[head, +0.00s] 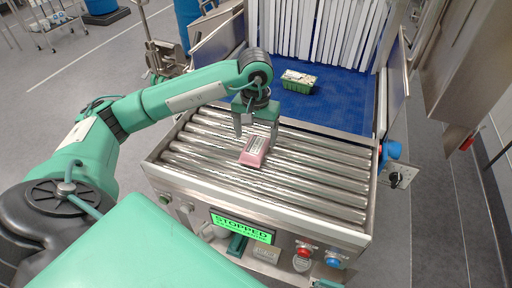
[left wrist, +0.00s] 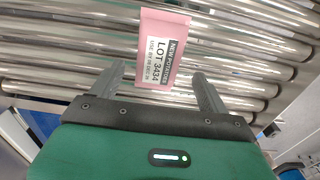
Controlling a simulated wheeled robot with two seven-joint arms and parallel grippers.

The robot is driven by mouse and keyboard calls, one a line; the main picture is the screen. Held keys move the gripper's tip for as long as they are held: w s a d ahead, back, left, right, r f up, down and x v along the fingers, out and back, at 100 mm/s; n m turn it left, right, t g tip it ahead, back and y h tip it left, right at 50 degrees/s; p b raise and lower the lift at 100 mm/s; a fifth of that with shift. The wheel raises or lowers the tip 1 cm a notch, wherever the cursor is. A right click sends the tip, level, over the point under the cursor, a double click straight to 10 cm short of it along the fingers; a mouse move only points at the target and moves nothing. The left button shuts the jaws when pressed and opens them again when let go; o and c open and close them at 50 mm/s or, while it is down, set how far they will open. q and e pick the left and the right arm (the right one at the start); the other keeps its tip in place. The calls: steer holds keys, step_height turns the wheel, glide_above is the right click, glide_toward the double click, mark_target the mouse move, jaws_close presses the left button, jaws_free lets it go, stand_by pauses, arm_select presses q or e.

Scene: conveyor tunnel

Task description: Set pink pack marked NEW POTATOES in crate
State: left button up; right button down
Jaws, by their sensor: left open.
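The pink pack (head: 255,151) lies on the steel rollers. In the left wrist view the pink pack (left wrist: 163,50) shows a white label reading LOT 3434 under a dark band that seems to read NEW POTATOES. My left gripper (head: 256,136) is open and empty, pointing down over the rollers close to the pack. In the left wrist view the left gripper (left wrist: 159,75) has its fingers on either side of the pack's near end, with room on both sides. I cannot make out a crate in either view. My right gripper does not show.
A green punnet (head: 298,81) stands on the blue belt (head: 345,108) before white strip curtains (head: 320,30). The green display (head: 241,227) reads STOPPED. A red button (head: 304,251) and blue button (head: 333,262) sit beside it. Steel side guards flank the belt.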

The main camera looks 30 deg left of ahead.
mark_target(256, 144)
arm_select(q)
step_height(256, 144, down, 3)
steer(key=shift+d+p, duration=0.15)
steer(key=shift+p, duration=0.7)
steer(key=shift+f, duration=0.7)
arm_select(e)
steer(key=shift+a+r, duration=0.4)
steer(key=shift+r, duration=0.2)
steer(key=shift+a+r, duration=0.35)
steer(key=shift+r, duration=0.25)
arm_select(q)
steer(key=shift+c, duration=0.2)
steer(key=c, duration=1.3)
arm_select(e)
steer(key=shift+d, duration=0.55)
arm_select(q)
steer(key=shift+r, duration=0.15)
